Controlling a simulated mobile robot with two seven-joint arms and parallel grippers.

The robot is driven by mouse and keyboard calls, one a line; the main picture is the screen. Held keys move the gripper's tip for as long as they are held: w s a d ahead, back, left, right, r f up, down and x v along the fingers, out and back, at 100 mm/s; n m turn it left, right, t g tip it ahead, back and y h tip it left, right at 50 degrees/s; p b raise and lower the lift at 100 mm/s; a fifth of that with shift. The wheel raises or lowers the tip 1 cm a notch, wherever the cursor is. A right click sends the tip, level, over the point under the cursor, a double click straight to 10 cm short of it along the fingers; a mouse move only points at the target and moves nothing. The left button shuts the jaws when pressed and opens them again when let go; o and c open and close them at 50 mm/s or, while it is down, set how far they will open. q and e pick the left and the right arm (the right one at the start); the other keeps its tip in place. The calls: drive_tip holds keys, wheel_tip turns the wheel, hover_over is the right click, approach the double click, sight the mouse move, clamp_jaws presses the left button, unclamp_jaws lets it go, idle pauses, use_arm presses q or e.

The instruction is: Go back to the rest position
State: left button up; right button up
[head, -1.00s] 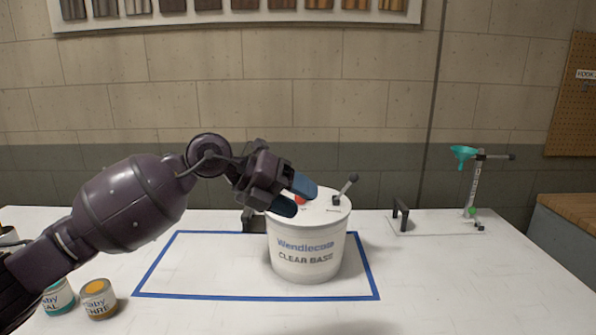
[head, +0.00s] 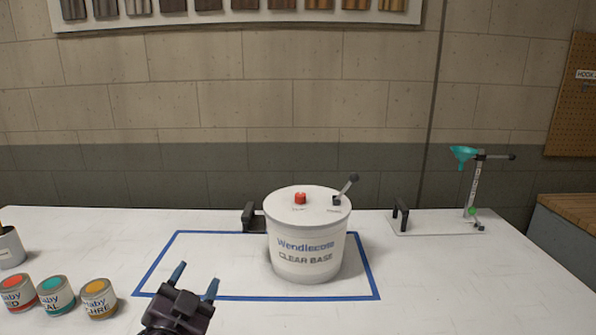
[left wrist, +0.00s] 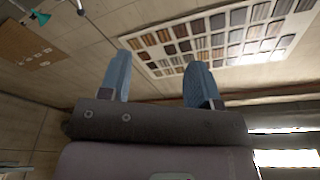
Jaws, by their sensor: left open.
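My left gripper (head: 195,283) is at the bottom of the head view, near the front edge of the blue-taped rectangle. Its two blue fingers are spread apart and point up and away, with nothing between them. In the left wrist view its fingers (left wrist: 158,82) are also apart and empty, with the wall and a sample board behind them. The white Wendlecote Clear Base bucket (head: 306,262) stands upright inside the taped area, apart from the gripper. Its lid carries a red button (head: 300,198) and a black-knobbed lever (head: 346,187). My right gripper is not in view.
Small paint cans, red (head: 20,296), teal (head: 56,297) and ochre (head: 98,300), stand at the left front. A grey cup (head: 10,250) is behind them. A stand with a teal funnel (head: 463,154) is at the back right. The right front of the table is clear.

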use_arm(q)
drive_tip(key=s+a+f+n+g+y, duration=0.2)
drive_tip(key=s+a+f+n+g, duration=0.15)
drive_tip(key=s+f, duration=0.3)
drive_tip(key=s+a+f+n+g+y, duration=0.3)
drive_tip(key=s+a+f+g, duration=0.2)
drive_tip(key=f, duration=0.3)
drive_tip(key=s+a+f+n+g+h, duration=0.1)
drive_tip(key=s+f+g, duration=0.3)
drive_tip(key=s, duration=0.5)
drive_tip(key=s+f+g+h, duration=0.1)
drive_tip(key=s+f+g, duration=0.3)
drive_tip(key=s, duration=0.5)
drive_tip(key=w+f+t+b, duration=0.2)
drive_tip(key=w+f+t, duration=0.1)
drive_tip(key=f, duration=0.4)
drive_tip(key=w+f+t+b, duration=0.3)
drive_tip(key=w+f+t, duration=0.1)
drive_tip(key=f, duration=0.3)
drive_tip(key=shift+w+d+f+m+t+h+b, duration=0.2)
drive_tip(key=shift+f+m+t+h+b, duration=0.1)
drive_tip(key=shift+f+m+t, duration=0.1)
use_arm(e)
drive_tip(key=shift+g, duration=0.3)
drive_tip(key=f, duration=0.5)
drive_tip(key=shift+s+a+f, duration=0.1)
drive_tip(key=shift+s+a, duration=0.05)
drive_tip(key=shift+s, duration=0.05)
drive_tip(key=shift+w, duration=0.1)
